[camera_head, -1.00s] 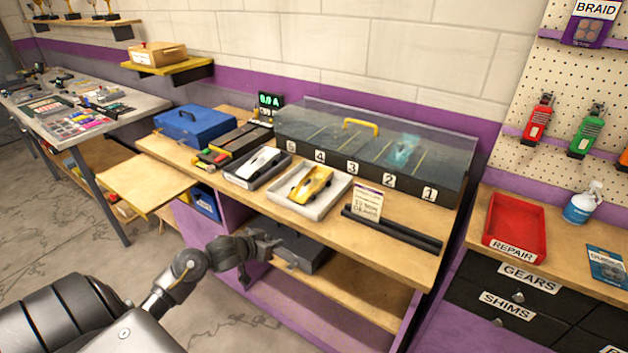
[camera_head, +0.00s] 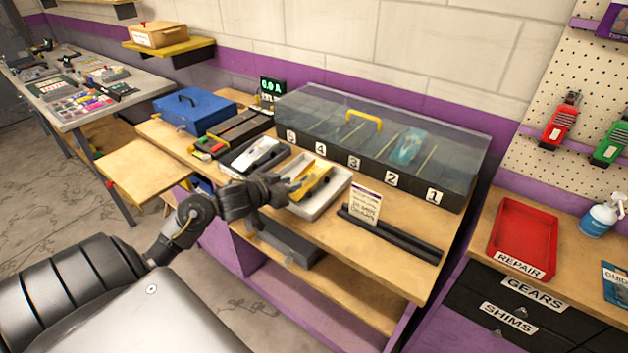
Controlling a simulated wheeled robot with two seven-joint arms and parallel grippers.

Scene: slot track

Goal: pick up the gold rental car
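The gold car (camera_head: 314,181) lies in a light grey tray (camera_head: 336,197) on the wooden bench, in front of the clear-lidded case. My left gripper (camera_head: 290,187) has come in from the left over the tray's left side, at the near left end of the car. Its fingers look spread apart, and they hide part of the car and tray. I cannot tell whether they touch the car. My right gripper is not in view.
A white car (camera_head: 258,152) sits in a dark tray just left. The case (camera_head: 400,178) with numbered lanes stands behind. A blue box (camera_head: 195,110) stands at the back left.

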